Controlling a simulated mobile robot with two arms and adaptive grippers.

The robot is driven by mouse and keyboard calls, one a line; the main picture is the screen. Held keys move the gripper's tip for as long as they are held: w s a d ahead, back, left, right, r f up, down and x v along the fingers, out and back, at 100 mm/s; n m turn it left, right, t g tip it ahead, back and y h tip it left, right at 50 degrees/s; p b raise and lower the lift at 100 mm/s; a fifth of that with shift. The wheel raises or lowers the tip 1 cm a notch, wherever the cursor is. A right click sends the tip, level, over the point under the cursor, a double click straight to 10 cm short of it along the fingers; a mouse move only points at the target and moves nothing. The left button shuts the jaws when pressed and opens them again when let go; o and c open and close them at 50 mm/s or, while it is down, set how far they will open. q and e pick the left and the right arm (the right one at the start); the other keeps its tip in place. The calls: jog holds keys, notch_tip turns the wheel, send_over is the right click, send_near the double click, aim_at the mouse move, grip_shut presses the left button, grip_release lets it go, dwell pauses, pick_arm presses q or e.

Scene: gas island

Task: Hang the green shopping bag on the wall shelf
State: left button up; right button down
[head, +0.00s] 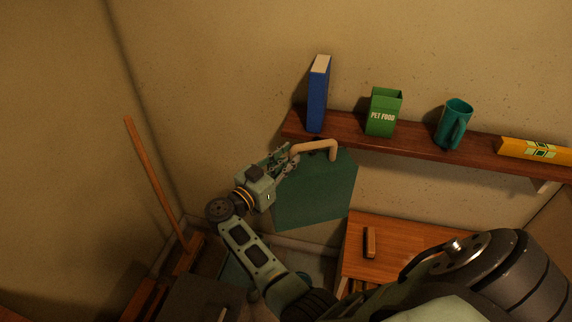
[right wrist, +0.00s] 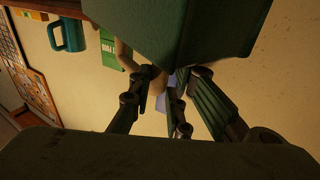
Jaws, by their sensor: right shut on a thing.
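The dark green shopping bag (head: 318,192) hangs in front of the wall, just below the left end of the wooden wall shelf (head: 405,144). Its tan curved handle (head: 318,146) overlaps the shelf's front edge in the head view; I cannot tell whether they touch. My right gripper (head: 290,160) is shut on the bag at the handle's left side. In the right wrist view the bag (right wrist: 185,35) fills the top middle, and the handle (right wrist: 124,62) shows partly behind the fingers of my right gripper (right wrist: 165,102). My left gripper is not in view.
On the shelf stand a blue book (head: 318,98), a green pet food box (head: 382,115), a teal mug (head: 453,123) and a yellow box (head: 530,149). Below is a wooden cabinet (head: 400,235) with a brown block (head: 370,242). A broom (head: 155,185) leans at the left.

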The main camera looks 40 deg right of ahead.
jog(key=shift+w+d, duration=0.8)
jog(key=shift+d, duration=0.15)
jog(key=shift+w+d+f+b, duration=0.3)
jog(key=shift+d+f+b, duration=0.1)
jog(key=shift+f+b, duration=0.15)
jog(key=shift+f, duration=0.3)
